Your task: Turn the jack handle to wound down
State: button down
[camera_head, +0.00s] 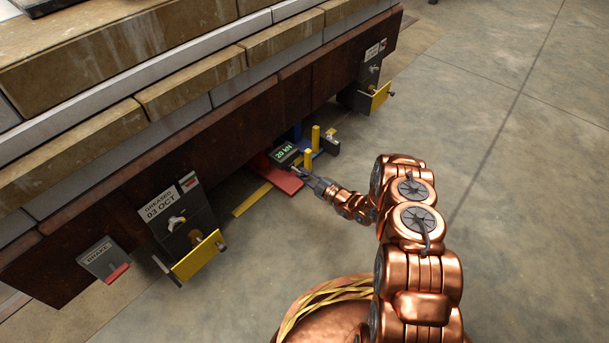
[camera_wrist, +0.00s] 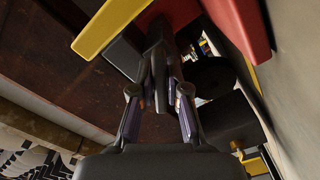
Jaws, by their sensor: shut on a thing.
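The jack sits low under the edge of the rust-brown beam in the head view, with a red base (camera_head: 281,178) and a small box whose green display (camera_head: 284,153) reads 20 kN. My gripper (camera_head: 303,174) reaches in to it from the right. In the wrist view my gripper (camera_wrist: 161,92) is shut on the dark jack handle (camera_wrist: 157,45), which runs up between the fingers towards a red part (camera_wrist: 172,12). The handle is too small to make out in the head view, and its far end is hidden in shadow.
Yellow posts (camera_head: 316,138) stand close beside the jack. Brackets with yellow plates (camera_head: 198,257) hang from the beam (camera_head: 110,225) on both sides. A tag reads BRAKE (camera_head: 103,258). The concrete floor (camera_head: 500,220) to the right is clear.

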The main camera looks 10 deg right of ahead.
jog(key=shift+n, duration=0.3)
